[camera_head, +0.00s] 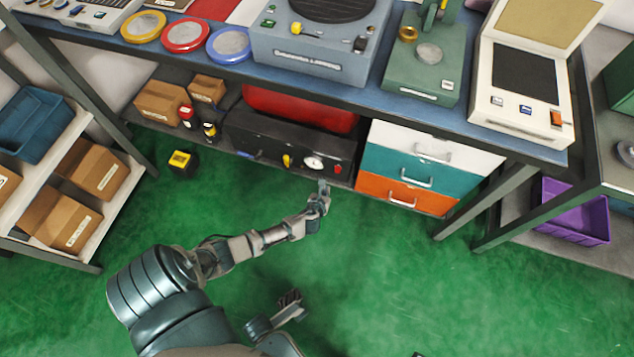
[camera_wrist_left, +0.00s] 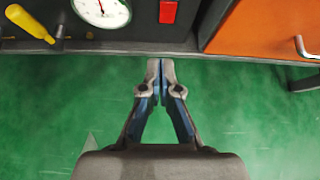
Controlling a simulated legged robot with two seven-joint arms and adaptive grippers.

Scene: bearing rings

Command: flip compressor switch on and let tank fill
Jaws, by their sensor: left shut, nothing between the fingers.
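The compressor is a black panel box (camera_head: 270,145) with a red tank (camera_head: 300,108), on the shelf under the bench. Its front has a yellow lever (camera_head: 287,160), a round white gauge (camera_head: 313,162) and a small red switch (camera_head: 338,169). The wrist view shows the switch (camera_wrist_left: 168,11), the gauge (camera_wrist_left: 103,10) and the lever (camera_wrist_left: 30,23) at its top edge. My left gripper (camera_head: 324,186) is shut and empty, just in front of and below the switch, apart from it (camera_wrist_left: 160,66). My right gripper (camera_head: 290,299) is low at the bottom of the head view; its fingers are unclear.
A drawer unit (camera_head: 410,182) stands right of the compressor. A yellow-and-black box (camera_head: 181,162) lies on the green floor to the left. The bench top (camera_head: 370,97) overhangs the compressor. Open floor lies in front.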

